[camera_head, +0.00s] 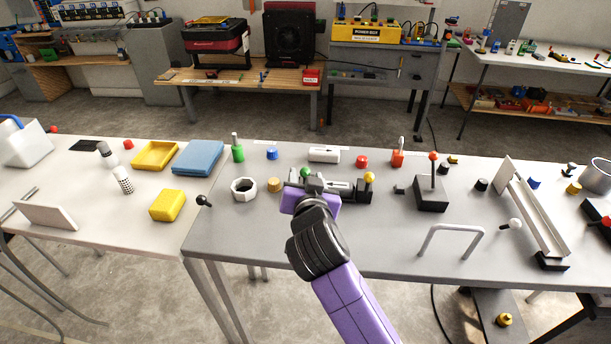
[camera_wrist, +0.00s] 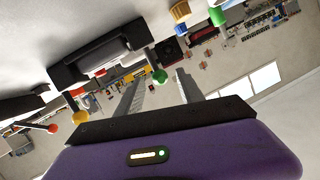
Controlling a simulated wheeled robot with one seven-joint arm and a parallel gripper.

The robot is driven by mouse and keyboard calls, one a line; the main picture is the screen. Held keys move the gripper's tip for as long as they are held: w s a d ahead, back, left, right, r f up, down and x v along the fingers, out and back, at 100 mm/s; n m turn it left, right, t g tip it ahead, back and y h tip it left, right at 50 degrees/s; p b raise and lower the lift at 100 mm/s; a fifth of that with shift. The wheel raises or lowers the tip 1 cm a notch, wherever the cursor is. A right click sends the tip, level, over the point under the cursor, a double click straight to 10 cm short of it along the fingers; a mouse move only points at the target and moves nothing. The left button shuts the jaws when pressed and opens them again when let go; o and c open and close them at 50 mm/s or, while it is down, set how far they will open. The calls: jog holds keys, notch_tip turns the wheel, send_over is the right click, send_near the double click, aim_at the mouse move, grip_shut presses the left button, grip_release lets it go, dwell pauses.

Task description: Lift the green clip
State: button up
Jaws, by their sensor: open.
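A green knob (camera_head: 305,172), the likely green clip, shows just beyond my gripper (camera_head: 308,190) in the head view. It seems to belong to a dark and metal clamp fixture (camera_head: 345,188) on the grey table, which also bears a yellow ball (camera_head: 369,178). In the wrist view, my gripper (camera_wrist: 160,75) is open, and the green knob (camera_wrist: 160,77) appears between its two fingers, with no visible contact. The exact gap in depth cannot be told. My wrist hides part of the fixture in the head view.
A green cylinder (camera_head: 237,153), a white hexagonal ring (camera_head: 244,188) and a tan cap (camera_head: 274,185) stand left of the fixture. A red-balled lever on a black box (camera_head: 431,205) and a grey arch handle (camera_head: 450,240) are right.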

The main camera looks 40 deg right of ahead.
jog(key=v, duration=0.6)
dwell(0.5)
jog(key=w+a+r+n+t+y, duration=0.2)
jog(key=w+a+r+n+t, duration=0.1)
jog(key=a+r+n+t, duration=0.15)
jog(key=s+a+f+n+t+y, duration=0.2)
jog(key=s+a+f+n+y, duration=0.1)
jog(key=s+a+n+y, duration=0.3)
jog(key=s+a+f+g, duration=0.1)
jog(key=s+f, duration=0.2)
jog(key=s, duration=0.6)
jog(key=s+a+f+y, duration=0.1)
jog(key=s+a+f, duration=0.1)
jog(key=s, duration=0.7)
jog(key=s+a+f+g, duration=0.1)
jog(key=s+a+f, duration=0.1)
jog(key=s, duration=0.7)
jog(key=shift+s+f+g+y, duration=0.3)
jog(key=shift+s+f+g, duration=0.1)
jog(key=shift+f, duration=0.4)
